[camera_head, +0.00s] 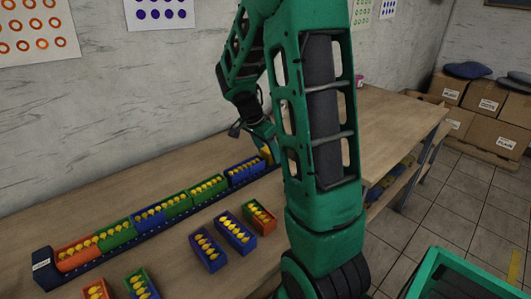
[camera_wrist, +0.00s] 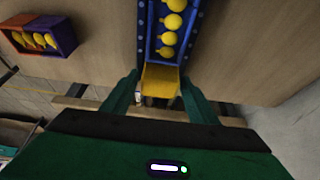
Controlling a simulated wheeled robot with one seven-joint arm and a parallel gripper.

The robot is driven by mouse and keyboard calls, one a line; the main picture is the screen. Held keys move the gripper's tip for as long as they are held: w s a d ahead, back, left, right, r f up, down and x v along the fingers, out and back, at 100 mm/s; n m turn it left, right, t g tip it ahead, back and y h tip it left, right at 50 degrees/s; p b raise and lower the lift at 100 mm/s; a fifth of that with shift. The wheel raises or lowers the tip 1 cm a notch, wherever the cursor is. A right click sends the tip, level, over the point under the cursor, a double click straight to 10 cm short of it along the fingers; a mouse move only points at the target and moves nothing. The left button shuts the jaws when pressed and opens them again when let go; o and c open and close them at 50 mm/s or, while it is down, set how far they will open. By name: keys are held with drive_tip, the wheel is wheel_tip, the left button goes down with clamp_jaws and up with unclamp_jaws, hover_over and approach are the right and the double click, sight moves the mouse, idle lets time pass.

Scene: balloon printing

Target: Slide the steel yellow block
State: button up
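The yellow block (camera_wrist: 160,78) sits at the near end of a blue rail (camera_wrist: 141,30) in the wrist view, up against a blue tray of yellow balloons (camera_wrist: 172,22). My gripper (camera_wrist: 159,80) has its two green fingers apart, one on each side of the block. A small gap shows at the left finger; contact at the right finger is unclear. In the head view the yellow block (camera_head: 266,153) shows small at the rail's far end. My arm hides most of the gripper there.
Coloured trays of balloons stand in a row along the rail (camera_head: 170,222) on the wooden table (camera_head: 60,210). Loose trays, such as a blue one (camera_head: 236,231), stand in front of it. Cardboard boxes (camera_head: 480,98) are at the back right. A green crate (camera_head: 440,265) is at lower right.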

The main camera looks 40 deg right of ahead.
clamp_jaws()
drive_tip(key=shift+w+a, duration=0.1)
drive_tip(key=shift+a, duration=0.95)
drive_tip(key=shift+o, duration=1.6)
unclamp_jaws()
drive_tip(key=shift+r, duration=0.15)
drive_tip(key=v, duration=1)
drive_tip(key=shift+a+r, duration=0.2)
drive_tip(key=s+a+f+n+y, duration=0.1)
drive_tip(key=s+a+n, duration=0.2)
drive_tip(key=s, duration=0.5)
drive_tip(key=s+a+f+n+y, duration=0.1)
drive_tip(key=s+a+n+y, duration=0.1)
drive_tip(key=s+n, duration=0.3)
drive_tip(key=s+a+f+n+y, duration=0.1)
drive_tip(key=s+a+n, duration=0.3)
drive_tip(key=s, duration=0.7)
drive_tip(key=shift+s+y, duration=0.3)
